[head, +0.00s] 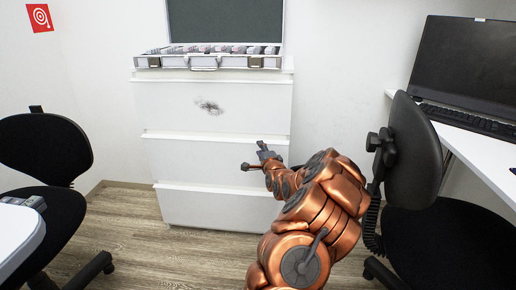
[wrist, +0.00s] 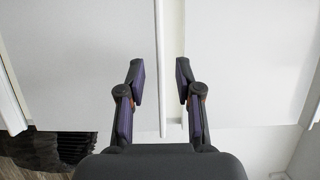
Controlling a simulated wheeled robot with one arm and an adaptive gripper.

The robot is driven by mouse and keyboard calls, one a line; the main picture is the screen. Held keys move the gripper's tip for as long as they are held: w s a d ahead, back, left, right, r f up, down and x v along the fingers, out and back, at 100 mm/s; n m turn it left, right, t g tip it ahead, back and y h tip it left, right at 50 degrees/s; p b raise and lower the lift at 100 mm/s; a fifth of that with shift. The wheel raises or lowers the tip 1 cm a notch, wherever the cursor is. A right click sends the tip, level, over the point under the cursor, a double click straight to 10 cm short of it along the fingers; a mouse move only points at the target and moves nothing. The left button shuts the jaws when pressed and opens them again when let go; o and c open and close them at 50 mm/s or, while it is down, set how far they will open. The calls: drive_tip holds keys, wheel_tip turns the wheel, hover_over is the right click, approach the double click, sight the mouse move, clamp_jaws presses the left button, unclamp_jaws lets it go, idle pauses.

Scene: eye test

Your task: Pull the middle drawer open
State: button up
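The white cabinet (head: 222,101) stands against the wall with three stacked drawers. The middle drawer (head: 195,160) looks shut; its upper edge is a projecting ledge (head: 190,136). My gripper (head: 253,156) is in front of the middle drawer's right half, its two fingers spread one above the other. In the wrist view my gripper (wrist: 160,72) is open and empty, with a white ledge strip (wrist: 159,30) running between its fingers, touching neither as far as I can see. The strip ends near the finger bases.
An open silver case (head: 205,61) lies on the cabinet top. A dark smudge (head: 209,106) marks the top drawer. Black chairs stand left (head: 45,148) and right (head: 414,150). A desk with a laptop (head: 465,70) is at right. Wooden floor (head: 130,240) is clear before the cabinet.

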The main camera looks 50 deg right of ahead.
drive_tip(key=shift+b+x, duration=0.6)
drive_tip(key=shift+x, duration=1.6)
drive_tip(key=shift+c, duration=0.4)
clamp_jaws()
